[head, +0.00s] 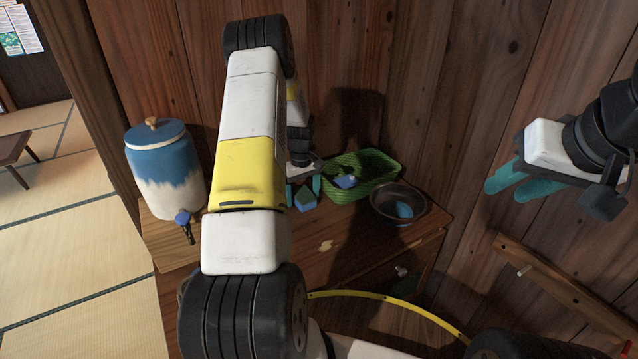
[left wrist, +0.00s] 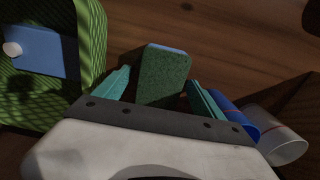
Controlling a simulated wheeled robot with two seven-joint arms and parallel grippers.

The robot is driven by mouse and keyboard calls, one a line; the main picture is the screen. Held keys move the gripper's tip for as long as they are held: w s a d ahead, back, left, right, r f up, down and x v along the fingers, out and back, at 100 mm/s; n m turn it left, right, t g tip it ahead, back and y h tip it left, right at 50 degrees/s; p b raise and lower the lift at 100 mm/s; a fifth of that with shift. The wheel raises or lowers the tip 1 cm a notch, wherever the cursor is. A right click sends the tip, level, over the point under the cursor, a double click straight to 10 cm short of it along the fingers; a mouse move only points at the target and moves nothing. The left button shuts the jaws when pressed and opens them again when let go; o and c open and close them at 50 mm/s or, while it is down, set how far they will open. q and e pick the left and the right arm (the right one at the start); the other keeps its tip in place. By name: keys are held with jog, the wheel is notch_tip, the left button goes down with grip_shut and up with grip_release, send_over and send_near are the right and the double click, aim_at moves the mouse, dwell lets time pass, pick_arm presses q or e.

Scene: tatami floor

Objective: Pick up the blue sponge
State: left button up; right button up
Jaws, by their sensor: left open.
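A blue sponge (head: 305,199) with a dark green scouring side stands on the wooden cabinet top, left of the green basket. In the left wrist view the sponge (left wrist: 163,78) shows its green face and a blue edge. My left gripper (head: 303,187) is open, and its teal fingers are on either side of the sponge. Whether they touch it is unclear. My right gripper (head: 522,186) hangs empty in the air at the right, near the wooden wall. Its teal fingers look close together, and its opening is unclear.
The green basket (head: 378,168) holds a blue item (head: 347,181). A dark bowl (head: 381,193) with something blue inside stands right of it. A blue-and-white lidded jar (head: 163,165) with a tap is at the left. Blue (left wrist: 237,117) and translucent (left wrist: 278,137) cylindrical objects lie close to one left finger.

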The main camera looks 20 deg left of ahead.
aim_at(303, 193)
pick_arm(q)
jog(key=c, duration=1.5)
jog(key=shift+r, duration=0.7)
jog(key=shift+c, duration=0.2)
notch_tip(303, 193, up, 2)
jog(key=shift+r, duration=0.15)
jog(key=s+d, duration=0.2)
jog(key=s, duration=0.2)
jog(key=s+d+r, duration=0.1)
jog(key=s+d, duration=0.1)
jog(key=s, duration=0.3)
jog(key=s+d, duration=0.3)
jog(key=s, duration=0.2)
jog(key=shift+s+r, duration=0.2)
jog(key=shift+s, duration=0.05)
jog(key=o, duration=0.9)
jog(key=c, duration=0.7)
jog(key=shift+o, duration=0.2)
jog(key=shift+w, duration=0.1)
